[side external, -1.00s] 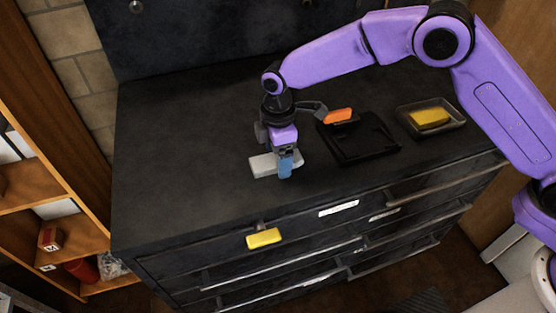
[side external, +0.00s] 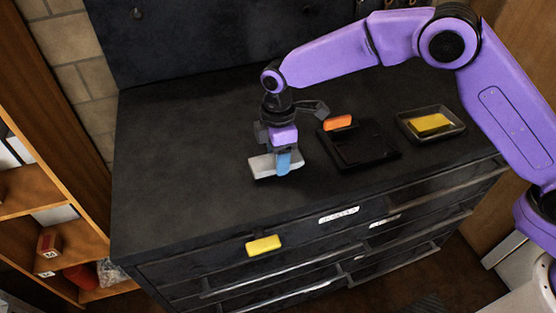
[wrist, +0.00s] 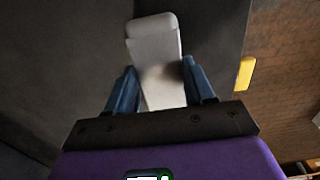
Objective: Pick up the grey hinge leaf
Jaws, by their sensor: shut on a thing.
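The grey hinge leaf (side external: 262,166) is a pale flat plate near the front middle of the black cabinet top. My gripper (side external: 284,162) points down and is shut on it, with blue fingers on either side. In the wrist view the leaf (wrist: 155,50) stands out lengthwise past the fingers of my gripper (wrist: 162,85), slightly tilted in the picture. Its near end is hidden by the gripper body. It appears held just above the top, though the gap is hard to judge.
A black tray (side external: 375,158) lies right of my gripper, with an orange piece (side external: 338,122) at its back edge. A shallow dish (side external: 455,131) with a yellow block (side external: 432,123) is farther right. Another yellow piece (side external: 264,245) is at the drawer front. The cabinet top's left side is clear.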

